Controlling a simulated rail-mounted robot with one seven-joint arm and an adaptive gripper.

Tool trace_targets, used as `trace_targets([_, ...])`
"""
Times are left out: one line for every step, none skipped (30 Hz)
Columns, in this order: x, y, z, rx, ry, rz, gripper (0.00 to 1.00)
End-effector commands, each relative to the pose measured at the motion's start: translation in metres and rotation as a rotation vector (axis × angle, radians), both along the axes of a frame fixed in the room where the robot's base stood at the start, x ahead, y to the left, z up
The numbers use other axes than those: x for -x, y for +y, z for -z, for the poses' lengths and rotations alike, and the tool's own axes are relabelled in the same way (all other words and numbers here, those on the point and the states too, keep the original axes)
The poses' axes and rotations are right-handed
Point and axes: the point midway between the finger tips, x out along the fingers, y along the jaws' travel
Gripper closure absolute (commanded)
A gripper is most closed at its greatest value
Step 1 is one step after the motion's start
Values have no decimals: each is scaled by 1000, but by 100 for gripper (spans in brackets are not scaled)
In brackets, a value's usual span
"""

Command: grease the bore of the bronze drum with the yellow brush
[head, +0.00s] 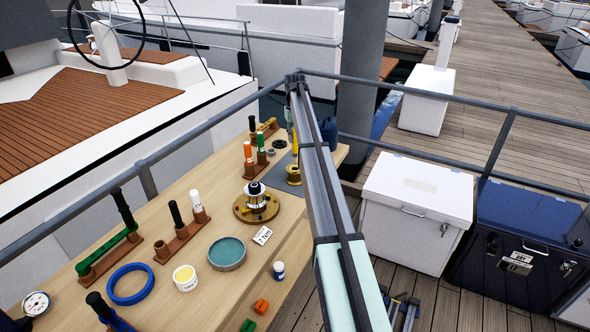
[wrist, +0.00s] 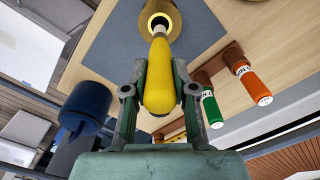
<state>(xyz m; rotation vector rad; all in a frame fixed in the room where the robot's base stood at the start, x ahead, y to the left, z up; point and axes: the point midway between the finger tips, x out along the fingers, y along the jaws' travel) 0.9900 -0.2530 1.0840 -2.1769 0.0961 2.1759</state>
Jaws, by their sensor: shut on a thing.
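The yellow brush (wrist: 158,75) is held between the two fingers of my gripper (wrist: 159,68), which is shut on its handle. The bronze drum (wrist: 171,15) is at the top of the wrist view, with the brush's far end at its bore. I cannot tell how deep the brush reaches, because the handle hides part of the opening. In the head view the drum (head: 293,178) sits on the grey mat, with the yellow brush (head: 295,146) upright above it. My arm hides most of my gripper there.
A blue container (wrist: 85,108) is on the other side. A bronze flange with a silver hub (head: 256,203) and a teal tin (head: 227,253) are on the bench. A railing (head: 420,92) runs behind.

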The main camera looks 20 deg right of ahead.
Motion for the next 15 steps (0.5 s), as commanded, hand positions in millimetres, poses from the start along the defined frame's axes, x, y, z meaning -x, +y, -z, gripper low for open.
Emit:
trace_targets([0,0,0,0,0,0,100])
trace_targets([0,0,-1,0,0,0,100])
trace_targets([0,0,-2,0,0,0,100])
trace_targets([0,0,-4,0,0,0,100])
trace_targets([0,0,-6,0,0,0,100])
trace_targets([0,0,-9,0,-1,0,100])
trace_targets([0,0,-12,0,-1,0,100])
trace_targets([0,0,-15,0,-1,0,100])
trace_targets([0,0,-19,0,-1,0,100])
trace_targets([0,0,-22,0,-1,0,100])
trace_targets([0,0,-25,0,-1,0,100])
trace_targets([-1,0,-30,0,-1,0,100])
trace_targets([-1,0,-33,0,-1,0,100])
trace_targets([-1,0,-35,0,-1,0,100])
trace_targets([0,0,-38,0,-1,0,100])
